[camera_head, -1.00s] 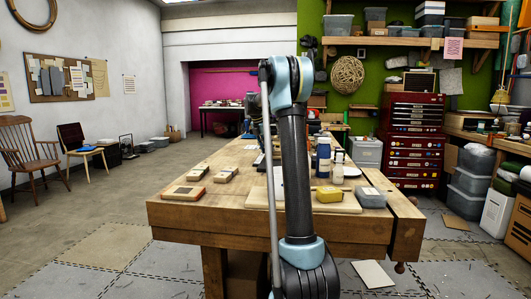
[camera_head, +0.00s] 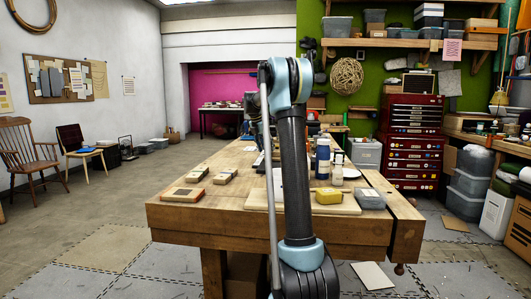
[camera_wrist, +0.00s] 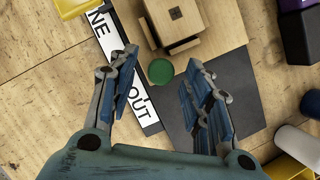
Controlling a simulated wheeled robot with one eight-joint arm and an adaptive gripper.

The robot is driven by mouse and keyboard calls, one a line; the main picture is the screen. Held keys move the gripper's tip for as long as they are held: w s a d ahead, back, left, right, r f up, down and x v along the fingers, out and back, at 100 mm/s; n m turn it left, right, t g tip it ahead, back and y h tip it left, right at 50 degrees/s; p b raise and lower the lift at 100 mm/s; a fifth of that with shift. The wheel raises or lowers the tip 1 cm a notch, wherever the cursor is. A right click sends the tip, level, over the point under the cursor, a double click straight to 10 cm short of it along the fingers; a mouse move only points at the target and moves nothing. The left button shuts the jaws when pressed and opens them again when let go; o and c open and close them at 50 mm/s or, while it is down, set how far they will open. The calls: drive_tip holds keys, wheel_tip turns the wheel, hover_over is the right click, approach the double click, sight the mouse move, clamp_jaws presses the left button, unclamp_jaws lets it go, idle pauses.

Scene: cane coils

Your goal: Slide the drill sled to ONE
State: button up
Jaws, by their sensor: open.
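A pale wooden block-like body (camera_wrist: 205,25) with a dark square on top, probably the drill sled, shows at the top of the wrist view. A green round knob (camera_wrist: 160,71) sits at its near end. Left of it runs a dark-edged strip with white labels; one reads "NE" (camera_wrist: 99,20), its first letter cut off, and one reads "OUT" (camera_wrist: 138,98). My gripper (camera_wrist: 163,68) is open, its fingers on either side of the green knob in the picture. I cannot tell their height above it. In the head view my arm hides the gripper and the sled.
A dark grey sheet (camera_wrist: 240,85) lies beside the sled. Dark and white cylinders (camera_wrist: 292,139) stand at the right. On the workbench (camera_head: 215,222) are a blue bottle (camera_head: 322,160), a yellow block (camera_head: 328,196), a grey box (camera_head: 369,199) and small wooden blocks (camera_head: 184,194).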

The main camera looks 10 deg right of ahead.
drive_tip(key=v, duration=1)
drive_tip(key=shift+r, duration=0.2)
drive_tip(key=shift+s+a, duration=0.1)
